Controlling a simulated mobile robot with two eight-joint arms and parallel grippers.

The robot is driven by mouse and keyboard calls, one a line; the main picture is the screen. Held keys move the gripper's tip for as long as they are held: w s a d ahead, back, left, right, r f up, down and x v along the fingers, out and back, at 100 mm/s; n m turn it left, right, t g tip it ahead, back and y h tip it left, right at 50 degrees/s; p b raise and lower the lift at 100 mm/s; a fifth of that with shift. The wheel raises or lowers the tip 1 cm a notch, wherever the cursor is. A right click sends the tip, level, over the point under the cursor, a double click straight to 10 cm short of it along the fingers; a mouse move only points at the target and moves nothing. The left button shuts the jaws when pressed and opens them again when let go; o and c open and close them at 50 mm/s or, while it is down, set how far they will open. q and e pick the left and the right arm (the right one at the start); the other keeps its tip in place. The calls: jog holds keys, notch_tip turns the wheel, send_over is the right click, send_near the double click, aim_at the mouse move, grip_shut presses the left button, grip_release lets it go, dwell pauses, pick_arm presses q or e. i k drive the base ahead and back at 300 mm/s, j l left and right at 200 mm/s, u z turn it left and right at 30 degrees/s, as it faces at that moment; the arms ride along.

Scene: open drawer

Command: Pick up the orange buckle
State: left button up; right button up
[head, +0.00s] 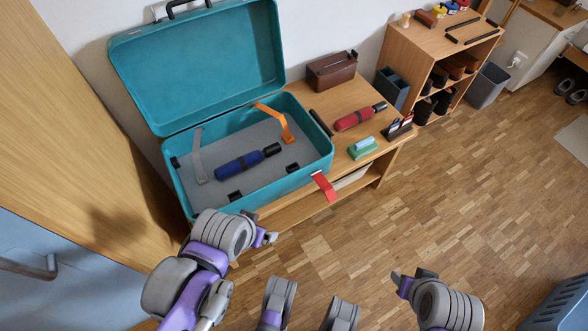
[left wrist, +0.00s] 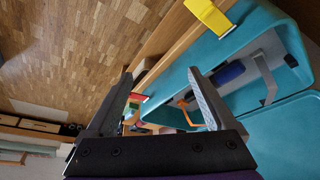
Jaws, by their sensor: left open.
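The orange buckle (head: 287,135) is at the end of an orange strap that lies inside the open teal suitcase, near its back right side. Its orange shape also shows in the left wrist view (left wrist: 186,112), beside the right finger, which partly covers it. My left gripper (head: 266,238) is outside the suitcase, in front of its near wall and well apart from the buckle. In the left wrist view the two fingers (left wrist: 160,74) are spread with nothing between them. My right gripper (head: 398,281) is over the floor at lower right, and its jaws are unclear.
The teal suitcase (head: 176,199) stands on a wooden bench, lid raised. Inside are a blue umbrella (head: 240,163) and a grey strap (head: 197,158). A red strap (head: 325,187) hangs over the front. A red umbrella (head: 353,119) and brown box (head: 331,71) are to the right.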

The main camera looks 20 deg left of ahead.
aim_at(292, 140)
jog(key=i+l+u, duration=0.1)
jog(key=u, duration=0.3)
jog(key=l+u, duration=0.4)
jog(key=i+l+u, duration=0.15)
jog(key=l, duration=0.35)
jog(key=l+u, duration=0.2)
jog(key=l, duration=1.55)
jog(key=i+u, duration=0.05)
jog(key=i, duration=0.05)
